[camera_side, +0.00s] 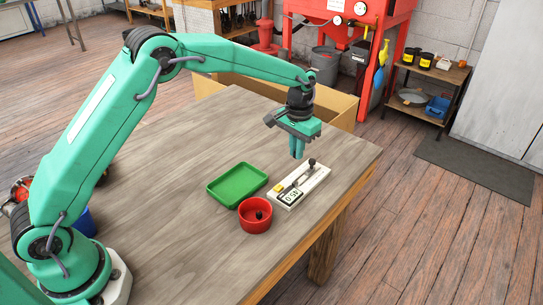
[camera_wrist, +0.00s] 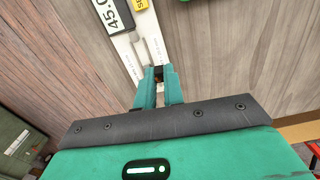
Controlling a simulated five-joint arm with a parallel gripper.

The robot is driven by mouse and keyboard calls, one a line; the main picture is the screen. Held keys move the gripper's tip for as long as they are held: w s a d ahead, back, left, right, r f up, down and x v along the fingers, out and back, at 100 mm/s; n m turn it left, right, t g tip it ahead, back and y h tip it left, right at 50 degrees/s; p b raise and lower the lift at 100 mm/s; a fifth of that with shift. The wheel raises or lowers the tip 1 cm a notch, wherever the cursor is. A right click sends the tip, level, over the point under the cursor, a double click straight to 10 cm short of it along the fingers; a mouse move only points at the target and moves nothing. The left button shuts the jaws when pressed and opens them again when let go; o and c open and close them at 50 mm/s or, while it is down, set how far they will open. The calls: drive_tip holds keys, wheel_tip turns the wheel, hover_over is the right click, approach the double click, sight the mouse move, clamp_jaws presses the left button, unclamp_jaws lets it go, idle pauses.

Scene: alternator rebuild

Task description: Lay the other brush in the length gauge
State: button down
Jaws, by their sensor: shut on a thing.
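My gripper (camera_side: 297,153) points down above the far end of the length gauge (camera_side: 319,179). In the wrist view my gripper (camera_wrist: 158,80) is shut on a small dark brush (camera_wrist: 158,72), mostly hidden between the green fingers. The gauge is a pale narrow block with a display (camera_wrist: 112,12) reading 45.0 and a yellow part (camera_wrist: 141,4). Its body (camera_wrist: 124,48) runs beside the fingertips. The brush appears to be above the gauge; contact cannot be told. In the side view a dark knob (camera_side: 312,162) stands at the gauge's far end.
A green tray (camera_side: 211,190) lies left of the gauge and looks empty. A red round bowl (camera_side: 255,227) with a small dark thing inside stands in front of the gauge.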

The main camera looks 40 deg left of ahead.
drive_tip(key=d, duration=0.2)
drive_tip(key=s+d+r, duration=0.1)
drive_tip(key=shift+n, duration=0.4)
drive_tip(key=shift+f, duration=0.2)
hover_over(301, 180)
drive_tip(key=shift+f, duration=2.3)
drive_tip(key=shift+f, duration=0.95)
idle(0.8)
drive_tip(key=c, duration=1.4)
unclamp_jaws()
drive_tip(key=shift+c, duration=0.2)
drive_tip(key=shift+r, duration=0.15)
wheel_tip(301, 180, up, 8)
